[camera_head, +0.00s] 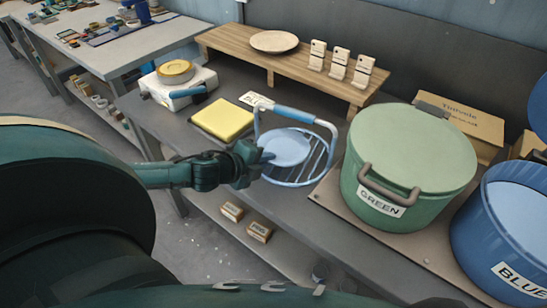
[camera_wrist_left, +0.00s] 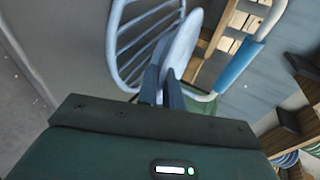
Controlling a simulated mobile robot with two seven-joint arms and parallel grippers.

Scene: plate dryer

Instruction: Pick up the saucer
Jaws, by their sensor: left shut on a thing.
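The saucer (camera_head: 288,148), a light blue plate, stands in the blue wire dish rack (camera_head: 299,183) on the dark table. My left gripper (camera_head: 262,157) reaches in from the left and is shut on the saucer's near left rim. In the left wrist view the saucer (camera_wrist_left: 181,42) shows almost edge-on between the fingers (camera_wrist_left: 163,90), with the rack's wires (camera_wrist_left: 133,45) beside it. I cannot tell whether the saucer still touches the rack. My right gripper is not in view.
A green bin (camera_head: 409,160) stands right of the rack, with a blue bin (camera_head: 505,235) beyond it. A yellow sponge or cloth (camera_head: 222,118) lies left of the rack. Behind is a wooden shelf (camera_head: 225,42) bearing a beige plate (camera_head: 274,41) and several small stands.

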